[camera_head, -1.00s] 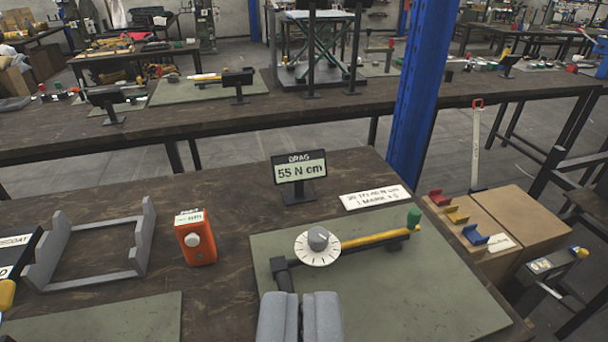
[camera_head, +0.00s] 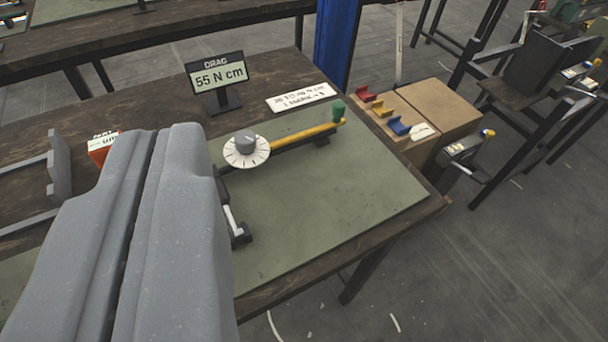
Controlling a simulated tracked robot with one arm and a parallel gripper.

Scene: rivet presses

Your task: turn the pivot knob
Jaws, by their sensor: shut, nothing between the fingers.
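The pivot knob (camera_head: 245,142) is a grey cap in the middle of a white dial (camera_head: 260,154) with black marks around its rim. It sits at the pivot end of a yellow bar (camera_head: 300,134) with a green grip (camera_head: 338,112) at its far end. My gripper (camera_head: 178,130) is large in the foreground at the left, its two grey fingers shut together and empty. The fingertips appear left of the dial in the picture and show no contact with the knob. The display (camera_head: 218,76) headed DRAG reads 55 N cm.
A green mat (camera_head: 350,200) lies under the bar near the table's right edge. A white printed card (camera_head: 300,97) lies behind it. My gripper partly hides an orange box (camera_head: 100,148). Red, yellow and blue holders (camera_head: 398,126) sit on cardboard boxes beyond the table.

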